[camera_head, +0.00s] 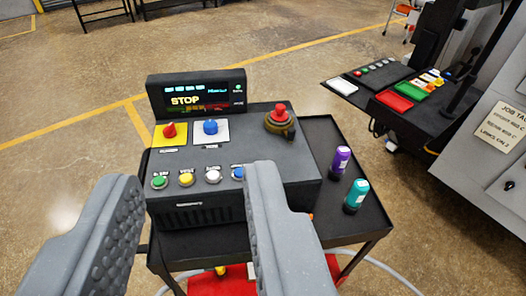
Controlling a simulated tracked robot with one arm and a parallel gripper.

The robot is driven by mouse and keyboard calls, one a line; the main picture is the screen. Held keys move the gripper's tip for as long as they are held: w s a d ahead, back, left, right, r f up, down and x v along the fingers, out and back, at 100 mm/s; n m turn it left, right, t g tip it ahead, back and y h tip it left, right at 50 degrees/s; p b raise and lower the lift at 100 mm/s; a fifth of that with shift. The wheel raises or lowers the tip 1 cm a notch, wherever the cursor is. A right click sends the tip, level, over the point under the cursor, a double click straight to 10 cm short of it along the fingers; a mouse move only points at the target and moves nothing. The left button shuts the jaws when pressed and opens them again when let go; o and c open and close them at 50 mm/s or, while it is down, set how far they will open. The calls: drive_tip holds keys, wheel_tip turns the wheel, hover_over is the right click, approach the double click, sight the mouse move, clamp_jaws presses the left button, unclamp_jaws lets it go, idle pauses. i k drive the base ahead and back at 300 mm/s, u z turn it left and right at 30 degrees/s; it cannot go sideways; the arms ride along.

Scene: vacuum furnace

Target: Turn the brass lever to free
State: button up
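The control box (180,192) stands on a dark cart, with a display reading "STOP" at its back. At its right rear is a round, dull brass-coloured part (280,128) with a red knob (279,110) on top. It looks like the brass lever, but its handle direction and markings are too small to tell. My gripper (192,176) is open and empty. Its two grey fingers show in front of the box, wide apart. The brass part is beyond and right of the right fingertip, with no contact visible. The right finger partly covers the box front and a blue button.
A red knob (169,131) on a yellow plate and a blue knob (210,127) on a white plate sit left of the brass part. Several buttons line the front. Purple (341,160) and teal (356,193) bottles stand right on the cart. A machine panel (400,90) is farther right.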

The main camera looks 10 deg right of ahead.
sight(289, 132)
drive_tip(key=z, duration=0.1)
drive_tip(key=i, duration=1)
drive_tip(key=u, duration=0.05)
